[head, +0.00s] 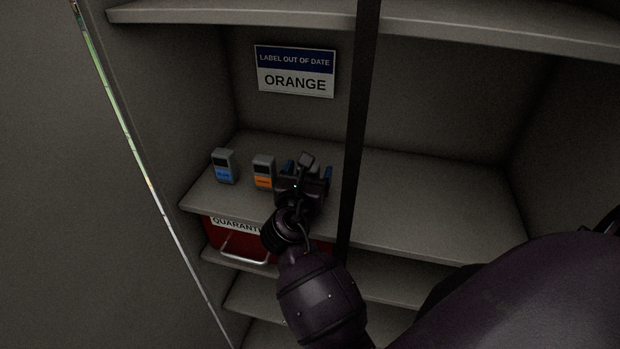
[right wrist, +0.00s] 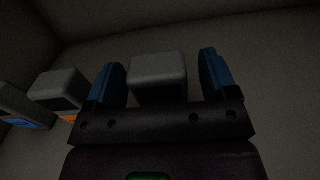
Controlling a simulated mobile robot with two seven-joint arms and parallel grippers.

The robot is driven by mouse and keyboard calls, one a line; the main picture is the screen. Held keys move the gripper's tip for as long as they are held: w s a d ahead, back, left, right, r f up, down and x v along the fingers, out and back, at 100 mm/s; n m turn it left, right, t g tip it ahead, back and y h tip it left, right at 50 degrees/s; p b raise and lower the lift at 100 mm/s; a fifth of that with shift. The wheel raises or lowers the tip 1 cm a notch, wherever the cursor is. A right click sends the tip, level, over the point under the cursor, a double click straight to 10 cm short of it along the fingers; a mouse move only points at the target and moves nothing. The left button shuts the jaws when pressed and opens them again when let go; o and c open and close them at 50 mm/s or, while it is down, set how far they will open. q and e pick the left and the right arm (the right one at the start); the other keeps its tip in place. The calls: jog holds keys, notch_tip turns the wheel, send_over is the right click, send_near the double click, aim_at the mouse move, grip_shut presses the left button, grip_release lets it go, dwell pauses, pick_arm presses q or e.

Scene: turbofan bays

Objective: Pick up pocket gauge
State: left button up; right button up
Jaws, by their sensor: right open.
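Several small grey pocket gauges stand on the shelf. One with a blue label (head: 224,167) is at the left. One with an orange label (head: 264,172) stands to its right; it also shows at the left of the right wrist view (right wrist: 57,92). A third grey gauge (right wrist: 158,74) stands between the blue fingers of my right gripper (head: 308,170), with gaps on both sides. Its label is hidden from the wrist view, and my gripper mostly covers it in the head view. My right gripper is open around it. My left gripper is not in view.
The shelf (head: 430,205) is clear to the right, behind a dark vertical post (head: 359,130). A sign (head: 295,71) on the back wall reads "LABEL OUT OF DATE ORANGE". A red quarantine bin (head: 222,240) with a metal handle sits below. Another shelf (head: 400,22) is above.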

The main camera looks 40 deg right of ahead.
jog(key=shift+c, duration=0.2)
jog(key=c, duration=1.1)
